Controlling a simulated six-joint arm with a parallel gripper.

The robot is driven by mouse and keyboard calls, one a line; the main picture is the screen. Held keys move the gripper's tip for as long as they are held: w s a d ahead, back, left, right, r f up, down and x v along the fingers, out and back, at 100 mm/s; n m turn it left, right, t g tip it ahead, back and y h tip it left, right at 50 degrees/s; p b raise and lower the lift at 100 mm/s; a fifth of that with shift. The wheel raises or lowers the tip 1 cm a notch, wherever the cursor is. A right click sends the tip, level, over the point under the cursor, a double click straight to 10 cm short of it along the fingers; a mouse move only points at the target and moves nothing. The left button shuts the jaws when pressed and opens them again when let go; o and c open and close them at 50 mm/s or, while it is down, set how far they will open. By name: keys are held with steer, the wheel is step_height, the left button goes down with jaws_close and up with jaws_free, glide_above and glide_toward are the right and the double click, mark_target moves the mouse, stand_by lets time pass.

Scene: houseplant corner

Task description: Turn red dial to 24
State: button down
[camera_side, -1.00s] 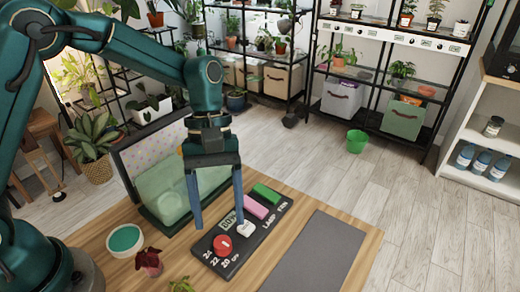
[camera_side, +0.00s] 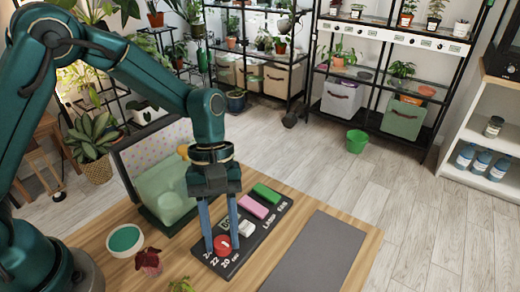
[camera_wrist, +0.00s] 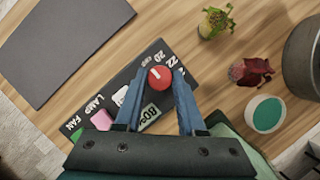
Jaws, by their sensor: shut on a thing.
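The red dial (camera_side: 222,246) sits on a dark control panel (camera_side: 247,246) on the wooden table. It also shows in the wrist view (camera_wrist: 159,78). My gripper (camera_side: 222,248) points down and is shut on the dial, with one blue finger on each side. In the wrist view my gripper (camera_wrist: 160,76) spans the dial the same way. A short white mark on the dial lies toward its upper left in the wrist view, on the side of the small off label. Which label it meets exactly I cannot tell. Labels 20, 22 and 24 curve around the dial; the fingers partly cover 24.
A white button (camera_side: 243,230), a pink one (camera_side: 253,206) and a green one (camera_side: 267,193) line the panel. A grey mat (camera_side: 315,255) lies right of it. A dark red plant (camera_side: 149,261) and a white pot with a green top (camera_side: 125,240) stand left. A green propagator box (camera_side: 165,190) stands behind.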

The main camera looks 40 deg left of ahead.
steer(key=shift+m, duration=0.3)
steer(key=m+y, duration=0.1)
steer(key=m, duration=0.1)
steer(key=m+g+y, duration=0.1)
steer(key=m, duration=0.2)
steer(key=shift+w+d, duration=0.1)
steer(key=shift+d, duration=0.05)
steer(key=m+y, duration=0.1)
steer(key=m, duration=0.2)
steer(key=m+y, duration=0.1)
steer(key=m, duration=0.2)
steer(key=shift+d+m, duration=0.15)
steer(key=shift+m, duration=0.25)
steer(key=m+y, duration=0.1)
steer(key=m, duration=0.1)
steer(key=m+t+y, duration=0.1)
steer(key=m, duration=0.2)
steer(key=shift+d+r, duration=0.1)
steer(key=shift+d, duration=0.05)
steer(key=m+t, duration=0.1)
steer(key=m, duration=0.2)
steer(key=m+t+y, duration=0.1)
steer(key=m, duration=0.2)
steer(key=shift+s, duration=0.2)
steer(key=shift+m, duration=0.3)
steer(key=c, duration=0.5)
jaws_free()
